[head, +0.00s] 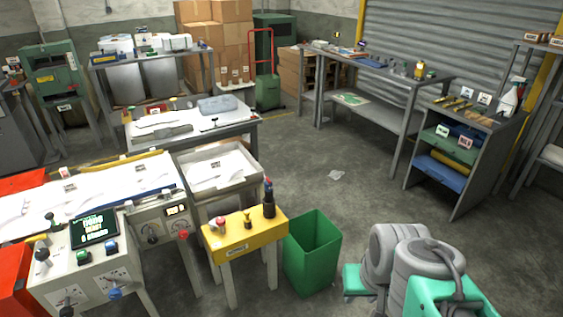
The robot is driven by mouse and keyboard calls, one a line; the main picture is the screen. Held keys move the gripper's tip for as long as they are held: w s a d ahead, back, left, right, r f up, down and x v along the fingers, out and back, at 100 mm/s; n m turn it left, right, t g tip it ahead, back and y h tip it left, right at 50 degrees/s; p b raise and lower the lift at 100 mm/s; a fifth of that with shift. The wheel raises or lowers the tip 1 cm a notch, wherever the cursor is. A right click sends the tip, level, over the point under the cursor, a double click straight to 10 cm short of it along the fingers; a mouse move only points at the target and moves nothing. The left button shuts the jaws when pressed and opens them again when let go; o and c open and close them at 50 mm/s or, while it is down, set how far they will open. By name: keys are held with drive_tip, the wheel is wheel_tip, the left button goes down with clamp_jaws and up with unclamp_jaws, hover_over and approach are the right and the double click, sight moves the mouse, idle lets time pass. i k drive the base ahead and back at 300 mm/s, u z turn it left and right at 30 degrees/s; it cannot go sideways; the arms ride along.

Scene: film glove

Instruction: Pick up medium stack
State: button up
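I cannot tell which thing is the medium stack. Thin white sheets or films lie on the long table (90,222) at the left. More white film lies in the grey tray (245,182) right of it. A further table (235,131) behind holds white film, a dark grey item (172,132) and a grey-blue bundle (217,104). My grey and teal arm is folded at the bottom right, and its fingertips do not show.
A yellow stand (233,243) and a green bin (312,262) stand in front. A control panel (92,262) is at lower left. A workbench (437,84) and a shelf unit (476,138) stand at right. Open floor (350,205) lies between, with a small pale scrap (336,175).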

sight(223, 168)
drive_tip(key=z, duration=0.95)
drive_tip(key=i, duration=4.3)
drive_tip(key=u, duration=2.1)
drive_tip(key=i, duration=4.5)
drive_tip(key=u, duration=2.9)
